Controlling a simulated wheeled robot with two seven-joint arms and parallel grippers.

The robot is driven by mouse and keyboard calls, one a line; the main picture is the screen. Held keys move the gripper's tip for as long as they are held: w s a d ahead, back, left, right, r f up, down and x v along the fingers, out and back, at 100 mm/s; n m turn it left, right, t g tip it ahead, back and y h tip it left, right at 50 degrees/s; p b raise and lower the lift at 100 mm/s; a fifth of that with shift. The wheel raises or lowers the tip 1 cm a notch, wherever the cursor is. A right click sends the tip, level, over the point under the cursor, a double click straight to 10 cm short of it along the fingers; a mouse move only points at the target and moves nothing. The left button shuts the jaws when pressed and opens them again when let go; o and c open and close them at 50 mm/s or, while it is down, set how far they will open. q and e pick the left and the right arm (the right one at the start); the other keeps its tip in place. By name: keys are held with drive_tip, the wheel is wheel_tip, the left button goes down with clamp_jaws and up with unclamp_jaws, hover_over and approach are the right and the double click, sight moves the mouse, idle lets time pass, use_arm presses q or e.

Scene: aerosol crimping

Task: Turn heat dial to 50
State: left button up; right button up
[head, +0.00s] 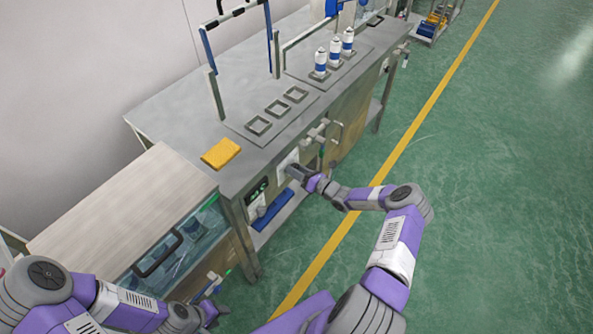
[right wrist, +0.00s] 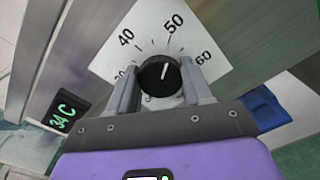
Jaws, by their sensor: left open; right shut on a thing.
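The heat dial is a black round knob (right wrist: 158,74) on a white plate (right wrist: 207,38) marked 40, 50 and 60, with a lower number partly hidden. The white line on the knob points up and slightly right, roughly toward the 50. My right gripper (right wrist: 162,88) is shut on the knob, with one finger on each side. In the head view my right gripper (head: 297,172) is at the white plate (head: 287,163) on the bench front and hides the knob. My left gripper (head: 215,312) is open and empty, low in the head view, away from the dial.
A green-lit display (right wrist: 62,113) reading 34 C is left of the dial. A blue object (right wrist: 264,106) is to its right. The bench (head: 200,110) carries a yellow block (head: 221,153) and several white-blue cans (head: 334,52). Green floor is open to the right.

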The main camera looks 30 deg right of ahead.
drive_tip(key=o, duration=1)
drive_tip(key=shift+o, duration=0.2)
drive_tip(key=p+v, duration=0.1)
drive_tip(key=v, duration=0.6)
drive_tip(key=shift+s+d, duration=0.15)
drive_tip(key=shift+s, duration=0.1)
